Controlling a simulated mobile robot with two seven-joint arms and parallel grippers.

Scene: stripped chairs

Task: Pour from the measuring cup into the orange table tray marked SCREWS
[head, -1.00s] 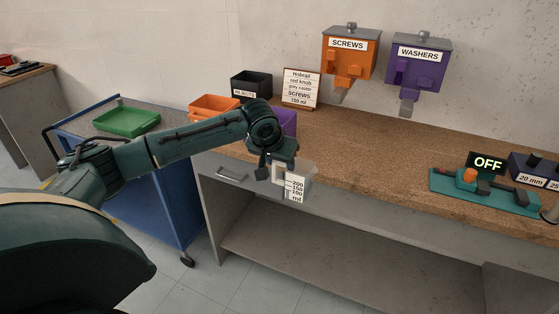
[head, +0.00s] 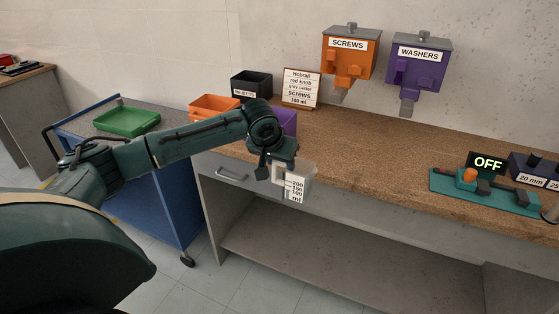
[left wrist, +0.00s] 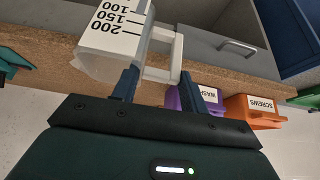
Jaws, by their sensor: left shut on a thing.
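The measuring cup (head: 307,178) is clear, with a white scale label marked in ml. My left gripper (head: 279,165) is shut on its handle and holds it in front of the workbench's front edge. In the left wrist view the cup (left wrist: 110,58) and its handle (left wrist: 177,58) show at the fingers of the gripper (left wrist: 158,84). I cannot tell what is in the cup. The orange table tray (head: 212,104) stands on the bench behind my left forearm, which hides part of it. Its SCREWS label shows in the left wrist view (left wrist: 260,104). My right gripper is not in view.
A purple tray (head: 288,121) stands right of the orange one, partly hidden by my arm. A black rejects bin (head: 251,84) and an order card (head: 300,89) are behind. Orange (head: 349,57) and purple (head: 417,65) dispensers hang on the wall. The bench middle is clear.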

